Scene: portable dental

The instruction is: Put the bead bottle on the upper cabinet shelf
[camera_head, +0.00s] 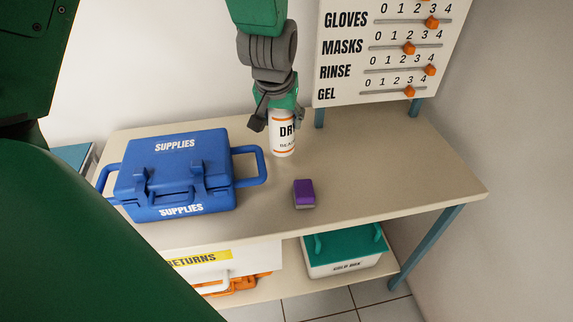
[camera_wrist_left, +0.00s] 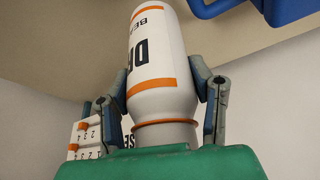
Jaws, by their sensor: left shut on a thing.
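The bead bottle (camera_head: 283,136) is white with orange bands and black lettering, only partly readable. It is upright at the back of the tabletop, right of the blue supplies case. My left gripper (camera_head: 272,113) comes down from above and is shut around its upper part. In the left wrist view the bottle (camera_wrist_left: 155,60) lies between the two fingers of my left gripper (camera_wrist_left: 165,90). I cannot tell whether the bottle's base touches the table. The upper cabinet shelf is not recognisable in these views. My right gripper is not in view.
A blue supplies case (camera_head: 175,180) stands on the table (camera_head: 400,170). A purple block (camera_head: 304,193) lies in front of the bottle. A counter board (camera_head: 390,50) stands behind at right. A lower shelf holds a teal-lidded cold box (camera_head: 345,262) and a returns bin (camera_head: 255,257). The table's right side is clear.

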